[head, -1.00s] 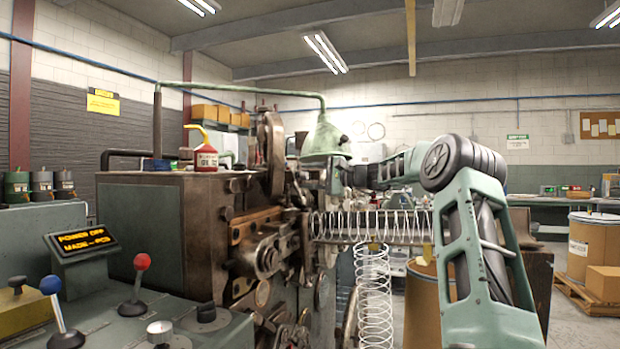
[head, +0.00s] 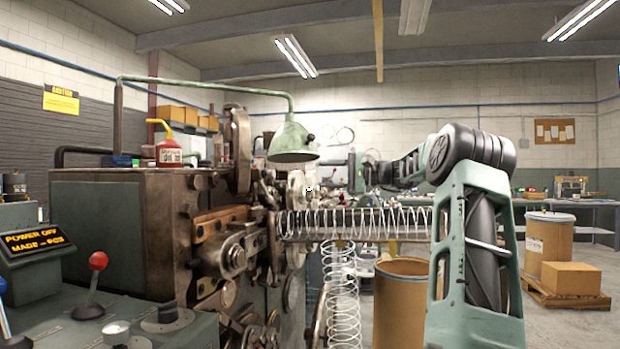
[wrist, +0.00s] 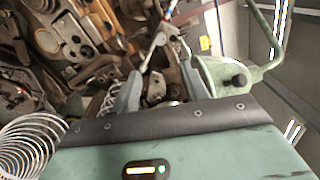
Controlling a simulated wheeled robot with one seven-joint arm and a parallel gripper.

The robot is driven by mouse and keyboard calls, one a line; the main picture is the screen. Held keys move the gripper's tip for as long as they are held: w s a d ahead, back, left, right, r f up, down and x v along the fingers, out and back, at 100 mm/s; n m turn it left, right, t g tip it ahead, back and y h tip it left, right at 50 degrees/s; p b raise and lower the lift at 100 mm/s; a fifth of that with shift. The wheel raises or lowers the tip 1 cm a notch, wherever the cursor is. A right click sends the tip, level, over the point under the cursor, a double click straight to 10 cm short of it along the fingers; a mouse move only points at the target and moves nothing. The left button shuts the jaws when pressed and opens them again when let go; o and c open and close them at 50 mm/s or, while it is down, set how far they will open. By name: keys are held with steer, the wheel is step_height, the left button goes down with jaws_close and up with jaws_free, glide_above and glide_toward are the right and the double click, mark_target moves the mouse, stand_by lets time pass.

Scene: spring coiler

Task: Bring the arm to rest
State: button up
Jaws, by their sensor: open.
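My arm (head: 470,240) is raised and bent on the right side of the head view, its forearm reaching back toward the middle. Its far end is small there, right of the green lamp, and the fingers are hard to make out. In the wrist view my gripper (wrist: 165,42) is open, its two grey fingers apart. I see nothing held between them. Machine parts show behind and beyond the fingers.
The coiling machine (head: 120,235) fills the left, with the green lamp (head: 292,143) above it. A wire spring (head: 350,222) extends right, close to my arm; another spring (head: 341,290) hangs below. An open drum (head: 400,300) stands beneath. Floor shows at right.

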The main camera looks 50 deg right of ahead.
steer(key=shift+v, duration=0.85)
